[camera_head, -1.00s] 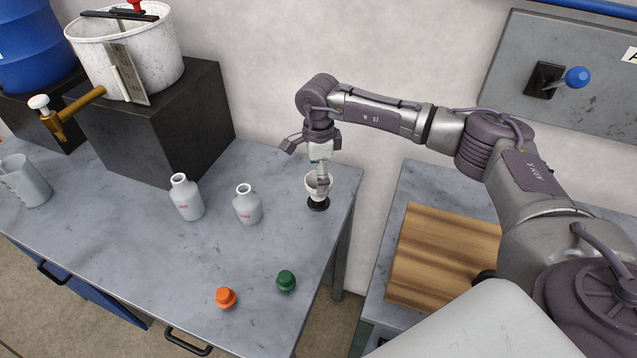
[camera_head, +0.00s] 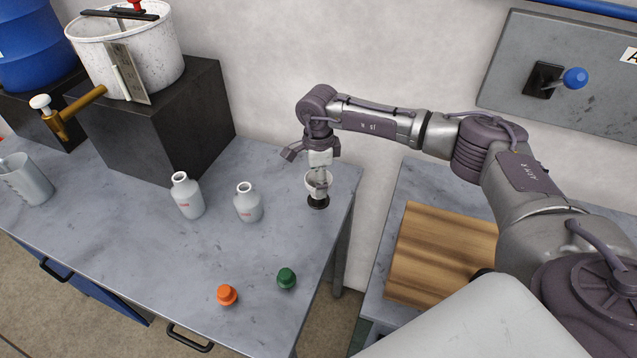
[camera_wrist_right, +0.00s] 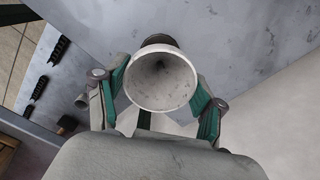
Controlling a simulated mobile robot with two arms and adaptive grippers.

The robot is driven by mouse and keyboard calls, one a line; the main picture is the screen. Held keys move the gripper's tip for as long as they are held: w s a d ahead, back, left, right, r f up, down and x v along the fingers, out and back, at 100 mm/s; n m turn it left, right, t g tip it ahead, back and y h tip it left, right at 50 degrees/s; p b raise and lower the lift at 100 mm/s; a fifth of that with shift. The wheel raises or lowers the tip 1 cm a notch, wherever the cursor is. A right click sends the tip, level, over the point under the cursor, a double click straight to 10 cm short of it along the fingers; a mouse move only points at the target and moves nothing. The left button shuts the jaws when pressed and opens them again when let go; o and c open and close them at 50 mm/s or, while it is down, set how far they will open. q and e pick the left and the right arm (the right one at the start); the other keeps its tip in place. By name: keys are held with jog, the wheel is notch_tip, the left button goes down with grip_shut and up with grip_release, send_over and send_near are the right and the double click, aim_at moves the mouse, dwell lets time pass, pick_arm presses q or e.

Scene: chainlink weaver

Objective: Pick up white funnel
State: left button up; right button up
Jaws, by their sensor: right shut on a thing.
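The white funnel (camera_head: 311,184) stands in a small black round holder (camera_head: 318,202) at the right end of the grey table. In the right wrist view the funnel (camera_wrist_right: 160,80) shows its wide open mouth, with the dark holder (camera_wrist_right: 159,41) behind it. My right gripper (camera_head: 320,184) reaches down over the funnel from above. In the right wrist view the green-padded fingers of my right gripper (camera_wrist_right: 160,95) lie on both sides of the funnel, shut on it. The fingers partly cover the funnel in the head view. My left gripper is not in view.
Two white bottles (camera_head: 187,197) (camera_head: 248,203) stand left of the funnel. An orange cap (camera_head: 227,295) and a green cap (camera_head: 286,278) lie near the front. A black block (camera_head: 165,125) bears a white speckled pot (camera_head: 130,55). A wooden board (camera_head: 440,250) lies on the right-hand table.

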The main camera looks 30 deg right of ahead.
jog(key=shift+r+b, duration=0.35)
jog(key=shift+r, duration=0.25)
notch_tip(320, 180, up, 2)
jog(key=shift+w+r+b, duration=0.1)
jog(key=shift+r+b, duration=0.15)
jog(key=shift+b, duration=0.4)
jog(key=s+d+r+b, duration=0.3)
jog(key=s+d+r, duration=0.3)
jog(key=d, duration=0.3)
jog(key=shift+s+d+r, duration=0.35)
jog(key=shift+s+r, duration=0.05)
jog(key=shift+r, duration=0.3)
jog(key=shift+a, duration=0.1)
